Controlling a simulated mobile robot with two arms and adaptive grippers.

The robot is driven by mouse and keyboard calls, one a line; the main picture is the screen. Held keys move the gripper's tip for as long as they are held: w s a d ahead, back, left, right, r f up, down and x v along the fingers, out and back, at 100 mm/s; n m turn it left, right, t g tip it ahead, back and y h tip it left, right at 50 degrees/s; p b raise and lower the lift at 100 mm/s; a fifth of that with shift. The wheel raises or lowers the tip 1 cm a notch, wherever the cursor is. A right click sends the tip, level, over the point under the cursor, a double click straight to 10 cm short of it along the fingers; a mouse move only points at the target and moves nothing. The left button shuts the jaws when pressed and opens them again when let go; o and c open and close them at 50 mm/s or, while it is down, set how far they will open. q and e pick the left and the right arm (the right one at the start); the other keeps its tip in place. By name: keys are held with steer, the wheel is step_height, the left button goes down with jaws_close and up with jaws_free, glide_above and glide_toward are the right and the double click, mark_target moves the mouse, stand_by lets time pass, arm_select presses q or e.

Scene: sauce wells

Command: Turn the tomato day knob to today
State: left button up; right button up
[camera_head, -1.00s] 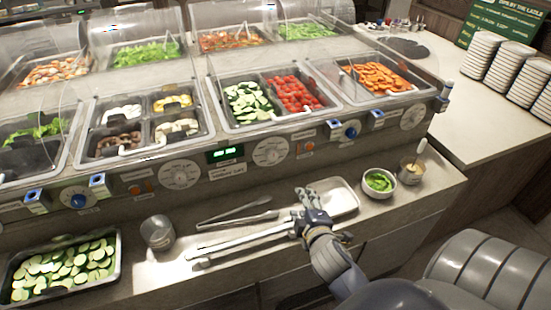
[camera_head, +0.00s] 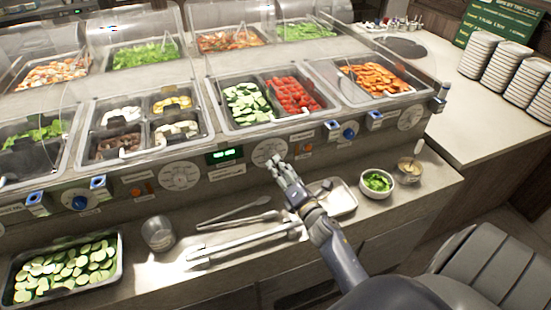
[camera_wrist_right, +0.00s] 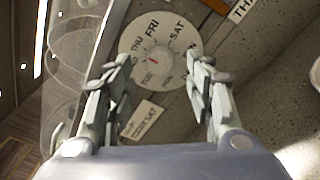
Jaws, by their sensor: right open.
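The tomato day knob (camera_head: 267,150) is a round white dial on the counter's front panel, below the pan of red tomatoes (camera_head: 292,92). In the right wrist view the dial (camera_wrist_right: 158,45) shows day names, with FRI and SAT readable, and a small red mark at its centre. My right gripper (camera_head: 276,163) is just in front of the dial's lower edge. Its two fingers (camera_wrist_right: 161,72) are spread apart on either side of the dial, with nothing between them. I cannot tell whether they touch it. My left gripper is not in view.
A lit green display (camera_head: 224,155) is left of the knob. Another white dial (camera_head: 180,176) is farther left. Below lie tongs (camera_head: 240,218), a metal tray (camera_head: 343,200) and a bowl of greens (camera_head: 377,184). A small label plate (camera_wrist_right: 141,121) is beside the dial.

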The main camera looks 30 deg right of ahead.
mark_target(271, 156)
steer(key=w, duration=0.4)
steer(key=shift+w+d, duration=0.25)
steer(key=shift+d, duration=0.1)
steer(key=c, duration=1.1)
